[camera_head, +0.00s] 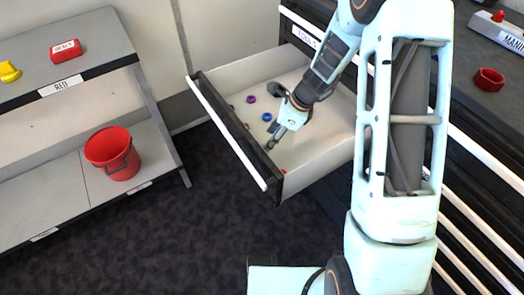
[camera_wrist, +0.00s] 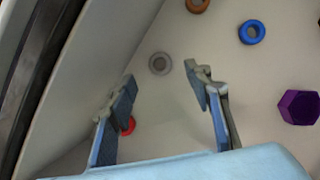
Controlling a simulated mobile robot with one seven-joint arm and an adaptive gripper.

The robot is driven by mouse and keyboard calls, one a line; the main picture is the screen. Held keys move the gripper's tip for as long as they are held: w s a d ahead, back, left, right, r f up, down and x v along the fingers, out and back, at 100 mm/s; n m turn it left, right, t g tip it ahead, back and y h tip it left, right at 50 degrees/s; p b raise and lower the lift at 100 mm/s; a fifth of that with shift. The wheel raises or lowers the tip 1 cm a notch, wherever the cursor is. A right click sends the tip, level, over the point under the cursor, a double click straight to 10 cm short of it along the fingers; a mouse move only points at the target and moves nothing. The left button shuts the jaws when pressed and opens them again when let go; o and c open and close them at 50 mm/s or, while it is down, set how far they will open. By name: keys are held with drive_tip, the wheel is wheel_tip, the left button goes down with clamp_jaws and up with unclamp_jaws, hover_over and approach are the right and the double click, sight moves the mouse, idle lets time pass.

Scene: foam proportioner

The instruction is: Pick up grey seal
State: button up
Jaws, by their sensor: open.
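The grey seal (camera_wrist: 160,63) is a small ring lying flat on the pale drawer floor in the wrist view. My gripper (camera_wrist: 162,82) is open and empty, with its two blue-padded fingers apart. I cannot tell the exact height of the fingers above the floor. In the head view my gripper (camera_head: 274,140) reaches down into the open drawer (camera_head: 325,150). I cannot make out the grey seal there.
Near it lie a blue ring (camera_wrist: 252,32), an orange-brown ring (camera_wrist: 198,4), a purple hexagonal piece (camera_wrist: 299,107) and a red ring (camera_wrist: 128,125) partly behind the left finger. The drawer's front wall (camera_head: 232,135) stands close. A shelf with a red bucket (camera_head: 113,153) is left.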

drive_tip(key=b+x, duration=0.2)
drive_tip(key=x, duration=0.3)
drive_tip(key=shift+f, duration=0.3)
drive_tip(key=c, duration=0.9)
